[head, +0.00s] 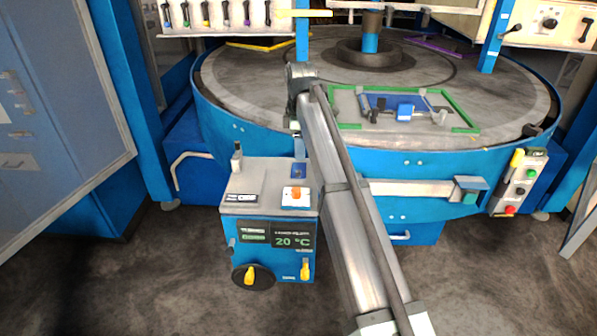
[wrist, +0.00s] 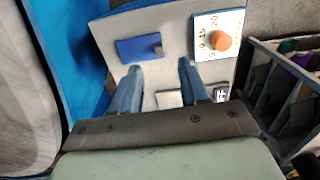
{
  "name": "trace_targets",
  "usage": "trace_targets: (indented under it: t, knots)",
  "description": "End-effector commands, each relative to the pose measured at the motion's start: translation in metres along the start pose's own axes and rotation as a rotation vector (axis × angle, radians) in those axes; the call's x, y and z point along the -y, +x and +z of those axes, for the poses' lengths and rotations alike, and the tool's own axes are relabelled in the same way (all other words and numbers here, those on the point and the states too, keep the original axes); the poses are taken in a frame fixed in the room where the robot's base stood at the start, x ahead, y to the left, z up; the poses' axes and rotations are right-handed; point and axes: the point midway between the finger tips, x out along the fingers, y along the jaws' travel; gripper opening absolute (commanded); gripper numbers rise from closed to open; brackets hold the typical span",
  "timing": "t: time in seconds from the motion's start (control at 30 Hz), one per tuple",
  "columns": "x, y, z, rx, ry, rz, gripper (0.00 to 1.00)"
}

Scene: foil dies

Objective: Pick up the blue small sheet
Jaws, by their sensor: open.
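The small blue sheet (wrist: 134,48) lies flat on the pale grey top of a cabinet in the wrist view. A small grey piece shows at its right end. In the head view the sheet (head: 298,172) is a small dark blue patch near the back edge of the cabinet top. My gripper (wrist: 160,66) is open, with two blue-grey fingers apart and nothing between them. In the wrist view the sheet is just beyond the fingertips and a little to the left. In the head view my gripper (head: 299,148) hangs just above and behind the sheet; its fingers are hard to make out.
The cabinet top (head: 262,180) also bears an orange knob on a white plate (head: 295,197), a label and a small grey post (head: 237,160). Behind is a blue turntable (head: 230,120) with a green frame (head: 345,126). A grey rack (wrist: 285,90) stands at right in the wrist view.

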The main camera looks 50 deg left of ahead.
Motion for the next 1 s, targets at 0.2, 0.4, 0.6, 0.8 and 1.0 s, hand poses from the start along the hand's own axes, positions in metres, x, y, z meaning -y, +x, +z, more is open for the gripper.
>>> trace_targets:
  t: [0.2,0.4,0.6,0.8,1.0]
  knots:
    - [0.0,0.027,0.0,0.0,0.001,0.0,0.45]
    - [-0.001,0.037,0.0,0.0,0.001,0.0,0.45]
    - [-0.002,0.061,-0.001,0.0,0.001,-0.001,0.45]
    - [-0.002,0.08,-0.001,0.0,0.001,0.0,0.45]
    - [-0.003,0.08,-0.001,0.0,0.001,0.001,0.45]
